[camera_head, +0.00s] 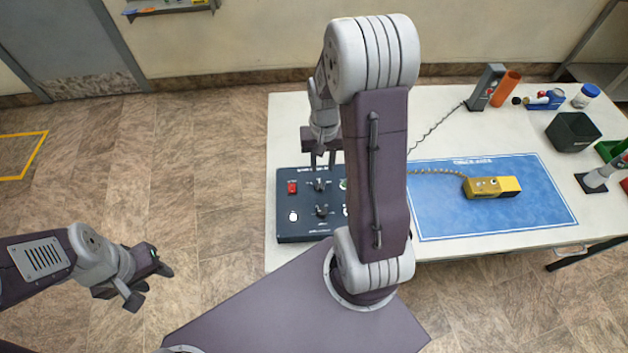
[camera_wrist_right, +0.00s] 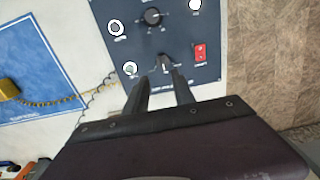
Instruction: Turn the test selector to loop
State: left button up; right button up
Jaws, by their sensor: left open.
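The dark control panel (camera_head: 282,230) lies on the white table. It has two black knobs, a far one (camera_head: 320,184) and a near one (camera_head: 322,210); I cannot read which is the test selector. My right gripper (camera_head: 322,165) points down over the far knob. In the right wrist view, its fingers (camera_wrist_right: 161,77) are apart, with the far knob (camera_wrist_right: 163,62) just beyond and between the tips; contact cannot be told. The near knob (camera_wrist_right: 152,16) has a ring of markings. My left gripper (camera_head: 150,286) is open and empty over the floor, left of the table.
A red switch (camera_head: 292,188) sits beside the far knob, and pale round fittings are on the panel. A yellow device (camera_head: 490,187) with a coiled cord lies on the blue mat (camera_head: 440,222). My right arm hides part of the table. A black box (camera_head: 572,132) stands at right.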

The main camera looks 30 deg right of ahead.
aim_at(319, 184)
jog(key=f, duration=0.9)
jog(key=shift+w+a, duration=0.15)
jog(key=shift+a, duration=0.15)
grip_shut()
